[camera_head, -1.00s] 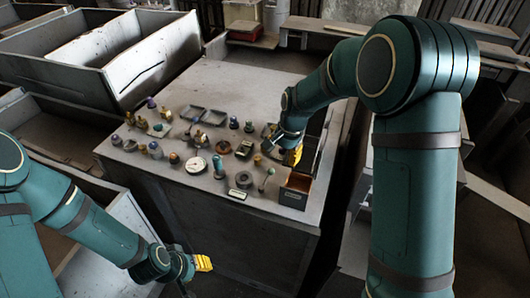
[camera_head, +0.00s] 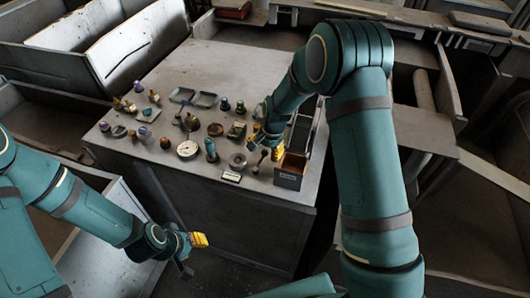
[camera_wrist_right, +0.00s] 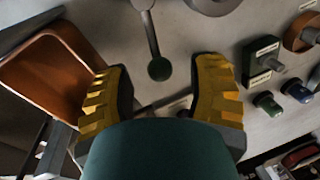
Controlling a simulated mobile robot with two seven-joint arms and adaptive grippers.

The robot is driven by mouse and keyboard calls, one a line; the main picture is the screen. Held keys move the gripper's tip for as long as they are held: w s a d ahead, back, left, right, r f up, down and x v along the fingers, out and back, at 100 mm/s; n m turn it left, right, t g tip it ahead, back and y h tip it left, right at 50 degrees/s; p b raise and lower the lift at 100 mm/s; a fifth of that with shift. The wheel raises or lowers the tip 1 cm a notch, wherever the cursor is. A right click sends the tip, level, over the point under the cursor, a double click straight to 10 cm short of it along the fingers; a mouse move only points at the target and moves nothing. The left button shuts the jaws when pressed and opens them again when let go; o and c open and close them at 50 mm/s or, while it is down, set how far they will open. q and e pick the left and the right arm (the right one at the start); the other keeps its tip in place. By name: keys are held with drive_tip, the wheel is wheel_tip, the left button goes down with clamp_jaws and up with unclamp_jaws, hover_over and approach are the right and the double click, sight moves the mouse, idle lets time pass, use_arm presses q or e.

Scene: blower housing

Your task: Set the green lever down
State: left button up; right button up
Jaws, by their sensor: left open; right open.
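The green lever (camera_wrist_right: 158,68) shows in the right wrist view as a dark green ball on a grey rod running up to the top edge. It appears to rest on the worktop. In the head view it is small and dark (camera_head: 260,160), just left of my right gripper (camera_head: 272,147). In the wrist view my right gripper (camera_wrist_right: 160,95) is open, with a yellow-padded finger on either side of the ball's line and a clear gap to it. My left gripper (camera_head: 188,246) is open and empty, in front of the worktop at lower left.
A bin with a brown inside (camera_head: 291,172) stands at the worktop's (camera_head: 225,65) front right corner, close to my right gripper; it also shows in the wrist view (camera_wrist_right: 45,75). Several knobs, dials and small parts crowd the worktop's front. Its back is bare.

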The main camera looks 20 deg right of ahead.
drive_tip(key=shift+w+a+f, duration=0.1)
drive_tip(key=shift+w+f, duration=0.05)
drive_tip(key=shift+f, duration=0.7)
clamp_jaws()
drive_tip(key=shift+a, duration=0.1)
drive_tip(key=n+b, duration=0.1)
drive_tip(key=w+a+n+b, duration=0.1)
drive_tip(key=shift+f+n, duration=0.1)
drive_tip(key=shift+n, duration=0.3)
drive_tip(key=n, duration=0.1)
drive_tip(key=a+n+b, duration=0.1)
drive_tip(key=shift+w+a+n+g+y, duration=0.1)
drive_tip(key=shift+w+n+g+y, duration=0.2)
drive_tip(key=shift+g, duration=0.1)
drive_tip(key=shift+w+a+n+g+b, duration=0.15)
drive_tip(key=shift+a+n+b, duration=0.3)
drive_tip(key=shift+n, duration=0.6)
drive_tip(key=shift+a+n+g+b, duration=0.25)
drive_tip(key=shift+a+n, duration=0.4)
drive_tip(key=shift+n, duration=0.4)
